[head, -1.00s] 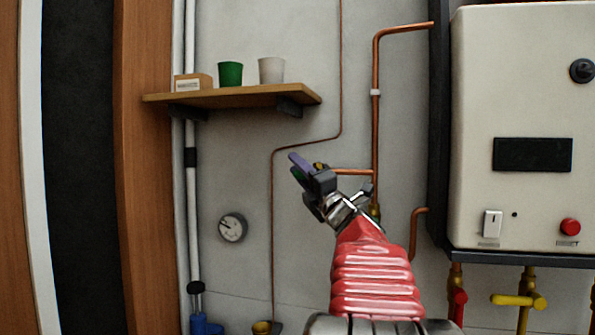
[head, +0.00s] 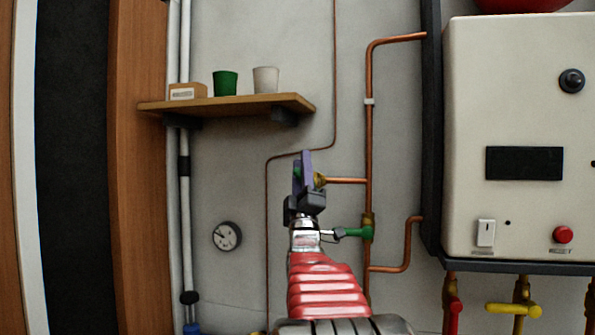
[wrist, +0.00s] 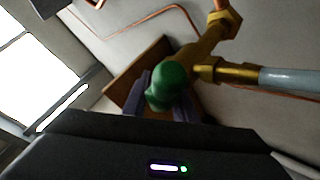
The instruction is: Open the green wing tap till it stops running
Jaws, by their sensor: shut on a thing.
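The green wing tap (wrist: 170,85) shows in the wrist view as a rounded green head on a brass valve body (wrist: 208,55). My gripper (head: 303,170) is shut on it, with a purple finger on each side of the head. In the head view only a small bit of green (head: 297,173) shows by the fingers, and the rest of the tap is hidden. A brass end (head: 320,180) of a short copper pipe is just right of the fingers. I cannot tell whether anything is running from the tap.
A green-handled valve (head: 355,232) sits on the upright copper pipe (head: 369,140), close right of my wrist. A shelf (head: 230,104) with a box and two cups is up left. A gauge (head: 227,236) is on the wall. A white boiler (head: 515,110) stands right, with red and yellow taps below.

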